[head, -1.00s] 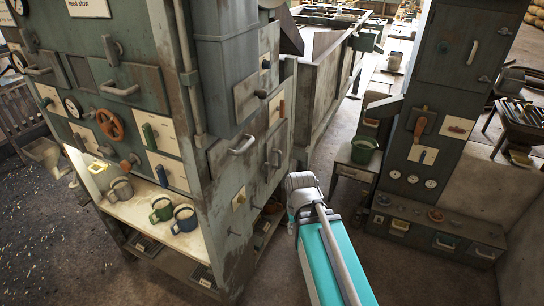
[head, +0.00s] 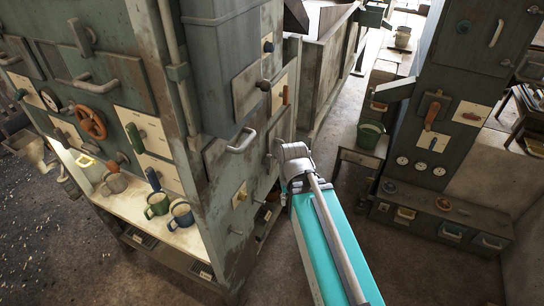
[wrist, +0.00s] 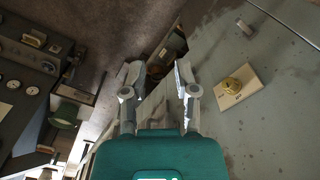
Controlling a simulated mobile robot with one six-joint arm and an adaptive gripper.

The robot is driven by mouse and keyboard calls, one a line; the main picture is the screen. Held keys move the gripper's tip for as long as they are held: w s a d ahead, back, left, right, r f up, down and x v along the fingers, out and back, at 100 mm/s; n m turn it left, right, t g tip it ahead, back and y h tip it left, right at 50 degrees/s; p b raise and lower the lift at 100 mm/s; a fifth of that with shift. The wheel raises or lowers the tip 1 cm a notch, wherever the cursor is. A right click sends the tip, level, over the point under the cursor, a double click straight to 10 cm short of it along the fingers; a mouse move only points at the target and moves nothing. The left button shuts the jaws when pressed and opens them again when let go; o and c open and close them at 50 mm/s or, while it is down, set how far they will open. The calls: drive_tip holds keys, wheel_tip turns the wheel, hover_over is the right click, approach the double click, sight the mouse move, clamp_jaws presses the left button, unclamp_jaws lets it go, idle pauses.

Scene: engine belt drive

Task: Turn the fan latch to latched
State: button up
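I cannot tell which control is the fan latch, as no label is readable. A round brass knob on a cream plate (wrist: 235,86) is on the grey cabinet side, right of my gripper in the wrist view. A small yellow knob (head: 242,193) sits on the side face of the left cabinet in the head view, probably the same one. My gripper (wrist: 158,76) is open and empty, its two fingers apart and clear of the brass knob. In the head view my wrist hides most of the gripper.
The left cabinet (head: 215,160) carries handles (head: 242,141), an orange valve wheel (head: 91,123) and a shelf with mugs (head: 181,213). A right cabinet (head: 420,110) has a red lever (head: 431,115) and gauges. A green bucket (head: 370,133) stands between. The foreground floor is open.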

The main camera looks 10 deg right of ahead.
drive_tip(key=shift+f, duration=0.1)
drive_tip(key=m+t+y+b, duration=1.1)
drive_tip(key=m+y+b, duration=0.4)
drive_tip(key=m+b, duration=1.1)
approach(271, 158)
drive_tip(key=b+v, duration=0.1)
drive_tip(key=v, duration=0.3)
drive_tip(key=shift+w+r+n, duration=0.3)
drive_tip(key=shift+n, duration=0.1)
drive_tip(key=shift+w+a, duration=0.1)
drive_tip(key=shift+a, duration=0.05)
drive_tip(key=x, duration=1.3)
drive_tip(key=shift+w+a+f, duration=0.1)
drive_tip(key=shift+a+f, duration=0.2)
